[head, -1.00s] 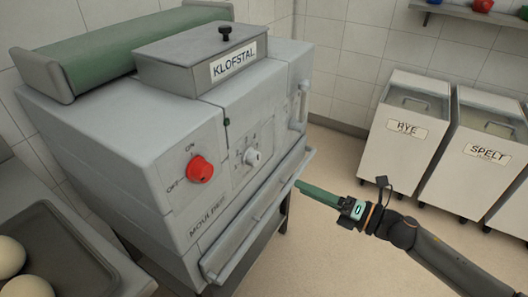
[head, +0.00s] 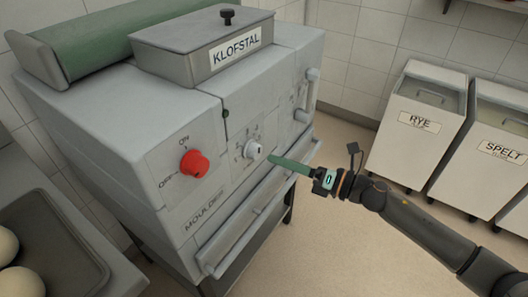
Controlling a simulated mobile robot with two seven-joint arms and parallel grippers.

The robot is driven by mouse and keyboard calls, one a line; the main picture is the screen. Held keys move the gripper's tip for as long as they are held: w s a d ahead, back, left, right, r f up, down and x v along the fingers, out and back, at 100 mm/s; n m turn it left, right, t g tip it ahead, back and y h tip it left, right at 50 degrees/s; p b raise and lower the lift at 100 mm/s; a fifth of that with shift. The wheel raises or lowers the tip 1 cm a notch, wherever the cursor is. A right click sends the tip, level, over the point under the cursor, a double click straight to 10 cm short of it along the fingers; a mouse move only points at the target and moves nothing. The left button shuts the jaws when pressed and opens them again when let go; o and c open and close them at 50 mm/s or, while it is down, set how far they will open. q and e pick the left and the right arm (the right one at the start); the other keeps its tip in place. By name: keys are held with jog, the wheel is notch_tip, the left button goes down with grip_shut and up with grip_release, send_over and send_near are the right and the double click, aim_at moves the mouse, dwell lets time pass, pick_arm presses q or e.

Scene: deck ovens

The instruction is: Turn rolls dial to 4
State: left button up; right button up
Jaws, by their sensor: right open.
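The grey moulding machine (head: 120,140) stands at the left and middle. On its front is a white dial (head: 253,150) with marks around it; the numbers are too small to read. My right gripper (head: 272,159), with green fingers, is just to the right of this dial, its tips close to it. From this view I cannot tell whether the tips touch the dial. The right gripper is open; the gap between its fingers is hard to see from this side. My left gripper is not in view.
A red ON/OFF knob (head: 194,163) is left of the white dial. Another white knob (head: 301,115) and a handle are farther right. A bar (head: 255,215) runs along the machine's lower front. RYE (head: 416,130) and SPELT (head: 498,150) bins stand right. Dough balls (head: 8,245) lie at lower left.

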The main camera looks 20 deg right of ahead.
aim_at(259, 153)
jog(key=shift+p+x, duration=0.3)
jog(key=shift+x, duration=2.45)
grip_shut()
